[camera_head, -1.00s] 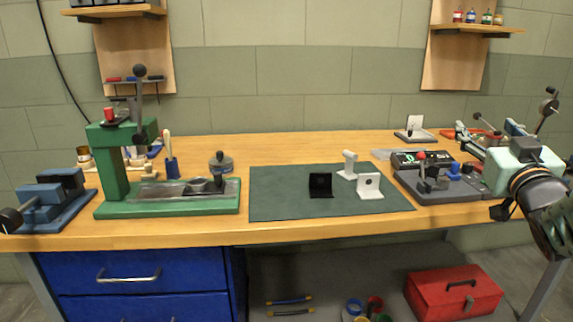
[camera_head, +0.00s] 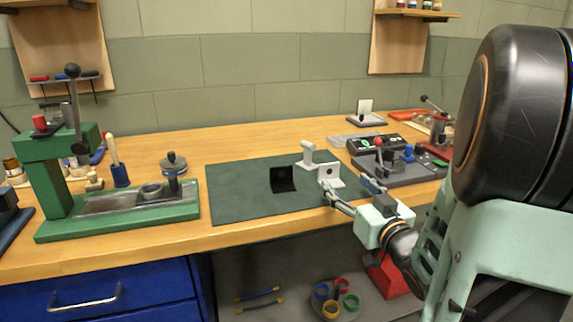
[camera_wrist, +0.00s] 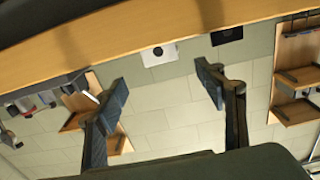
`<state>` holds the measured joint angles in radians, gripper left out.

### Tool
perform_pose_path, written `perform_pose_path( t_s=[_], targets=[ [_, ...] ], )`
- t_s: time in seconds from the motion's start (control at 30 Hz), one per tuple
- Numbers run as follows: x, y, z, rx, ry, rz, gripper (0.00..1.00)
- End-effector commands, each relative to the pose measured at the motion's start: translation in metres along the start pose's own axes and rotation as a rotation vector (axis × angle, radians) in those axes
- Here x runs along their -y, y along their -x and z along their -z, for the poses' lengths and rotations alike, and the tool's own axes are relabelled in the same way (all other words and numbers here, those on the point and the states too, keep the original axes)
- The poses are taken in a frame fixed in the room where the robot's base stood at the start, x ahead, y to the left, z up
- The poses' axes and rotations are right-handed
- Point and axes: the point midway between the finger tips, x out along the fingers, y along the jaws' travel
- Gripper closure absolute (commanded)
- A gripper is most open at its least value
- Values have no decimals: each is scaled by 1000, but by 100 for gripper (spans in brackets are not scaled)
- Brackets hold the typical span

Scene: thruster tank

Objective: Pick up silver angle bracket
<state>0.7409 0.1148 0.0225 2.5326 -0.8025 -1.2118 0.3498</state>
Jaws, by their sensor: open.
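The silver angle bracket (camera_head: 332,177) is a pale, light-grey L-shaped piece with a dark hole in its upright plate. It stands on the dark green mat (camera_head: 240,195), near the mat's right side. My gripper (camera_head: 352,192) is open at the table's front edge, just in front of the bracket and slightly to its right. A finger overlaps the bracket's lower part in the head view; I cannot tell whether they touch. In the wrist view, which looks upside down, the bracket (camera_wrist: 159,55) shows beyond and between the spread fingers (camera_wrist: 160,88), with nothing held.
A black angle bracket (camera_head: 283,179) stands left of the silver one; it also shows in the wrist view (camera_wrist: 227,34). A pale post-shaped part (camera_head: 307,155) is close behind. A grey fixture (camera_head: 400,165) stands to the right, a green press (camera_head: 120,208) to the left. The mat's left half is clear.

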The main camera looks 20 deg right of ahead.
Motion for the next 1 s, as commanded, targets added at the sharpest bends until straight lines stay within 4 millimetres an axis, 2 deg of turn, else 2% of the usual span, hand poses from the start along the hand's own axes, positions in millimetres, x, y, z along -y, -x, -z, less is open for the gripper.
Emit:
perform_pose_path(
  t_s=[0.27, 0.4, 0.63, 0.9, 1.0],
  targets=[
    [0, -8, 3, 5, -1, -9, 36],
    [0, -27, -2, 0, 5, -8, 36],
    [0, -43, -1, 0, 5, -9, 36],
    [1, -81, 0, 0, 4, -9, 36],
    [0, -87, 0, 1, 4, -11, 36]
  ],
)
